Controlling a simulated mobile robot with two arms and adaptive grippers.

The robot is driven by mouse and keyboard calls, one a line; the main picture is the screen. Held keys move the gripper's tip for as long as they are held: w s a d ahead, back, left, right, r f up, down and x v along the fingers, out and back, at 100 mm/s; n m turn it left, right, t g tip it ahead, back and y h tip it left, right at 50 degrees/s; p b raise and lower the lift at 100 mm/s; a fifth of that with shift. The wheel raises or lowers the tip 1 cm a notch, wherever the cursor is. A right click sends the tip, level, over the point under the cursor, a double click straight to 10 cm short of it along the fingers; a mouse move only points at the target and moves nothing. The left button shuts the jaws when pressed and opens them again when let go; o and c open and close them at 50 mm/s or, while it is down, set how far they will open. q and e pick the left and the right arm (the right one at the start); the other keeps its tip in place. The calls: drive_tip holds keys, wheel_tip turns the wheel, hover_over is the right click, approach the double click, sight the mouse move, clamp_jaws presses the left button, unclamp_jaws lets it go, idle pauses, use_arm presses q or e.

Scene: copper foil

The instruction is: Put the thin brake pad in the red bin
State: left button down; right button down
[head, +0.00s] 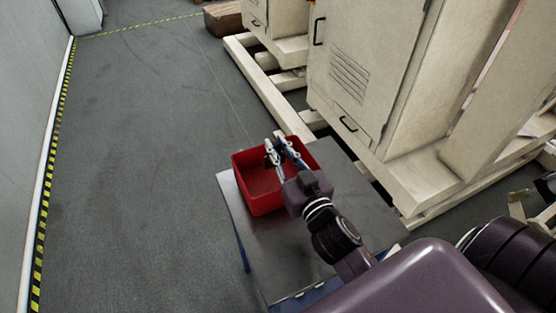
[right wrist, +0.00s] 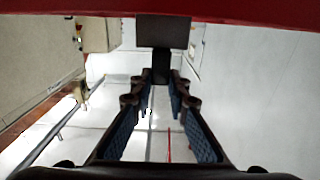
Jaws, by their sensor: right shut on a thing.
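The red bin (head: 264,203) stands on a grey metal table in the head view. Its rim also shows as a red band along the top of the right wrist view (right wrist: 240,10). My right gripper (head: 275,150) reaches over the bin, with its fingers above the bin's far part. In the right wrist view the fingers are shut on a dark, flat piece, the thin brake pad (right wrist: 162,33), which sticks out beyond the fingertips. In the head view the pad is too small to make out clearly. My left gripper is not in view.
The grey table (head: 290,245) has bare room in front of the bin. Large cream cabinets (head: 350,70) on pallet-like bases stand close behind and right of the table. Open grey floor (head: 150,150) lies to the left, with a yellow-black stripe along the wall.

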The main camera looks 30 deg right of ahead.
drive_tip(key=shift+f+b, duration=0.35)
drive_tip(key=shift+f, duration=1.6)
drive_tip(key=shift+f+b, duration=0.45)
drive_tip(key=shift+f, duration=0.15)
drive_tip(key=c, duration=1.8)
unclamp_jaws()
drive_tip(key=shift+c, duration=0.2)
drive_tip(key=s+r+b, duration=0.1)
drive_tip(key=s, duration=1.1)
drive_tip(key=shift+a+r, duration=0.15)
drive_tip(key=shift+a, duration=0.2)
